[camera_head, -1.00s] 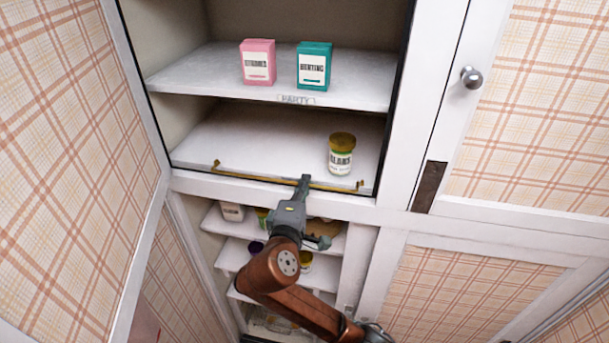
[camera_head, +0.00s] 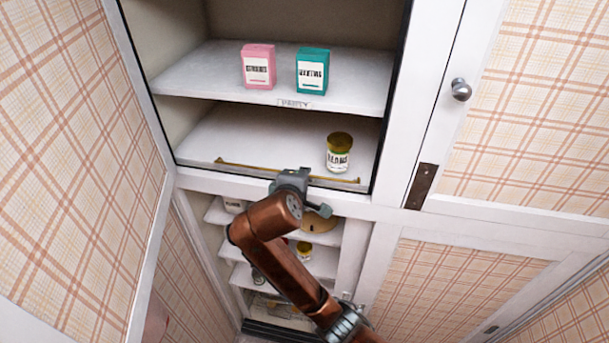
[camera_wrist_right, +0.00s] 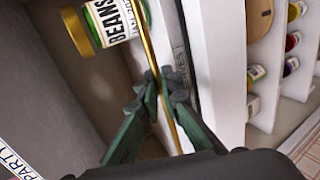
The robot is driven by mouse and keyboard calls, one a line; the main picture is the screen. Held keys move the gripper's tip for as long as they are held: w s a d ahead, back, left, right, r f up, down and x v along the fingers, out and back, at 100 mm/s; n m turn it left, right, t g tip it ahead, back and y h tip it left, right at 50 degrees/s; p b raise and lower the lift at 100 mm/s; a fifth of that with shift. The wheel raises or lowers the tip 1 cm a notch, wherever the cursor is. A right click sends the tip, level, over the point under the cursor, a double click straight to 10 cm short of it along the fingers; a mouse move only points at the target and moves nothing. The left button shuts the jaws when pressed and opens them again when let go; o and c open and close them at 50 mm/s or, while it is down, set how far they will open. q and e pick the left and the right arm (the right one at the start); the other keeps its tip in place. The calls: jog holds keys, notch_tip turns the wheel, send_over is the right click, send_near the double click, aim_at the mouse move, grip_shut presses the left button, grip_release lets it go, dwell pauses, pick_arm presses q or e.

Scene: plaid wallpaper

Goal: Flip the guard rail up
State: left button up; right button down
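The guard rail (camera_head: 240,166) is a thin brass bar along the front edge of the middle cupboard shelf. In the head view it lies low across the shelf front, and my arm hides part of its middle. My right gripper (camera_wrist_right: 163,90) is at the rail's middle. In the right wrist view its two dark fingers converge around the brass bar (camera_wrist_right: 148,45), tips close together with the bar between them. In the head view my gripper (camera_head: 290,178) is mostly hidden by its own wrist. My left gripper is not in view.
A beans jar (camera_head: 339,153) stands behind the rail's right part, close to the fingers. A pink box (camera_head: 258,67) and a teal box (camera_head: 312,71) stand on the upper shelf (camera_head: 200,75). An open door (camera_head: 75,150) is at left. Lower shelves hold several jars.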

jog(key=c, duration=2.4)
grip_release()
jog(key=shift+s+a, duration=0.1)
jog(key=v, duration=0.7)
jog(key=shift+s+r, duration=0.1)
jog(key=shift+r, duration=0.05)
